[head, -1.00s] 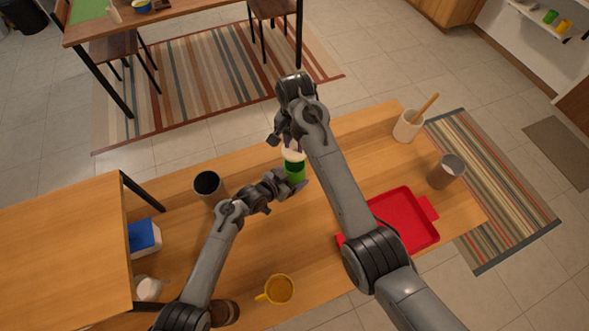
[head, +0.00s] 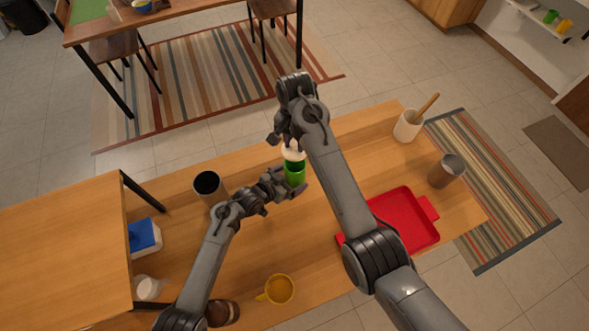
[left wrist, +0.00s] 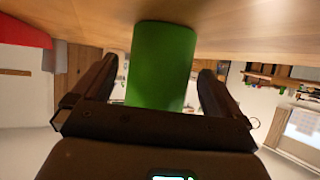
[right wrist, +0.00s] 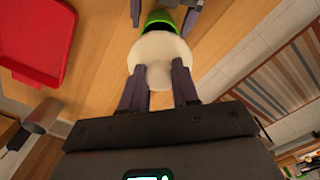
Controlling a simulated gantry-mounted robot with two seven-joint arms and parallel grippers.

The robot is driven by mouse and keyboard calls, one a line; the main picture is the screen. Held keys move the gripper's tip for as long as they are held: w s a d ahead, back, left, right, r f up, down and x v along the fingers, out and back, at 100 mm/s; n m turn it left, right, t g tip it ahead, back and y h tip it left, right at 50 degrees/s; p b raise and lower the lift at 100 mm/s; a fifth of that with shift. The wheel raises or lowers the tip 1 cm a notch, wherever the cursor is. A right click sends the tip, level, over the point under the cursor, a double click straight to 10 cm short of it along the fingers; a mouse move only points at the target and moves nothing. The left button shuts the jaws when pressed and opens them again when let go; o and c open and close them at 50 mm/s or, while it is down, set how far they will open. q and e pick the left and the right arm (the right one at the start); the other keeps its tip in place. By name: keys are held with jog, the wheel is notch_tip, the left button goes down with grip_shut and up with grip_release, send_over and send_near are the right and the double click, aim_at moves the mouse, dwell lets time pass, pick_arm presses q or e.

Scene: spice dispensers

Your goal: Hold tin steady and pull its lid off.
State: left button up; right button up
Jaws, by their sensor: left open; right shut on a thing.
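The green tin (head: 295,175) stands upright on the wooden table; it also fills the middle of the left wrist view (left wrist: 160,65). My left gripper (head: 292,183) is open, its fingers on either side of the tin with narrow gaps in the left wrist view. The pale round lid (head: 293,153) with a knob is above the tin; it shows larger in the right wrist view (right wrist: 160,50). My right gripper (right wrist: 158,70) is shut on the lid. The tin's green rim shows beyond the lid, which seems slightly lifted; the exact gap is hard to tell.
A dark cup (head: 207,185) stands left of the tin, close to my left arm. A red tray (head: 409,220) lies to the right, with a grey cup (head: 446,171) and a white utensil pot (head: 407,126) beyond. A yellow mug (head: 280,289) is near the front.

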pick_arm(q)
jog(key=v, duration=1)
jog(key=shift+s+a, duration=0.25)
jog(key=shift+a, duration=0.05)
jog(key=shift+w+d, duration=0.1)
jog(key=x, duration=1.1)
jog(key=shift+w+d, duration=0.25)
jog(key=shift+d, duration=0.1)
jog(key=shift+f, duration=0.1)
pick_arm(e)
jog(key=shift+f, duration=0.4)
jog(key=shift+r, duration=0.15)
